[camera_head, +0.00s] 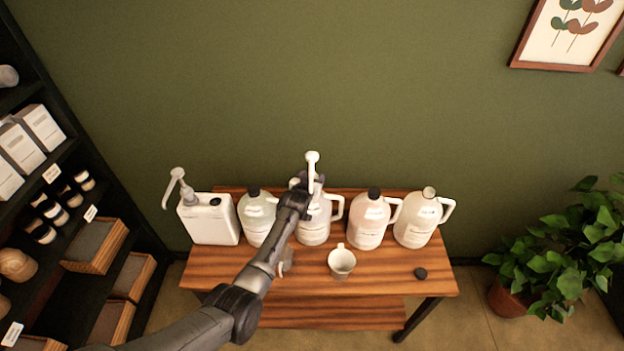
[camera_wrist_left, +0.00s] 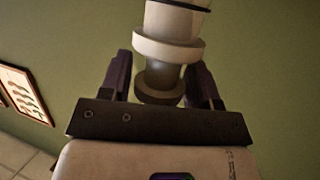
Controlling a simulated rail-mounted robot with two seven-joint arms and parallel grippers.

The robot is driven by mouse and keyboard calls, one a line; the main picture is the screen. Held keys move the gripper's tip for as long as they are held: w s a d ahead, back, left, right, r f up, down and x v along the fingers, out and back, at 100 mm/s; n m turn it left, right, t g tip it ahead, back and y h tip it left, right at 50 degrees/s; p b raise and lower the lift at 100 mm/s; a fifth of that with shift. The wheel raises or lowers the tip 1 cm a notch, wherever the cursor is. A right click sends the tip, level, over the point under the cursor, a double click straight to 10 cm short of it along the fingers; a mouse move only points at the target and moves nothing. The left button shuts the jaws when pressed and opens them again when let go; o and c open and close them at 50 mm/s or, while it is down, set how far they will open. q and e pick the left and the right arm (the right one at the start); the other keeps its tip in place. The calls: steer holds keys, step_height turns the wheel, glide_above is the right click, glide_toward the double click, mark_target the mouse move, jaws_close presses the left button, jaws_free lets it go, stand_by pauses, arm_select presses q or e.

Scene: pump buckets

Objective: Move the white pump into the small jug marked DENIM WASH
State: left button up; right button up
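The white pump (camera_head: 313,161) stands upright at the middle jug (camera_head: 315,229), with its head above the jug's top. My left gripper (camera_head: 303,183) is at the pump, just above that jug. The left wrist view shows the pump's white collar (camera_wrist_left: 168,48) and grey lower part between the two fingers (camera_wrist_left: 160,80), which sit close against its sides. Whether the pump's lower end is inside the jug is hidden by my arm. A jug with an open mouth (camera_head: 424,221) stands at the right end of the row. The jug labels are too small to read. My right gripper is not in view.
A white canister with a grey pump (camera_head: 208,222), a black-capped jug (camera_head: 256,217) and a pinkish black-capped jug (camera_head: 368,222) share the wooden table (camera_head: 300,285). A plant (camera_head: 560,255) stands right.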

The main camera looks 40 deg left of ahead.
arm_select(q)
steer(key=shift+s, duration=0.1)
steer(key=shift+s+d+r, duration=0.15)
steer(key=shift+s+d, duration=0.05)
steer(key=shift+s, duration=0.3)
steer(key=v, duration=1.2)
steer(key=shift+s+d+r+b, duration=0.1)
steer(key=shift+s+r+b, duration=0.1)
steer(key=shift+b, duration=0.1)
steer(key=shift+p, duration=0.3)
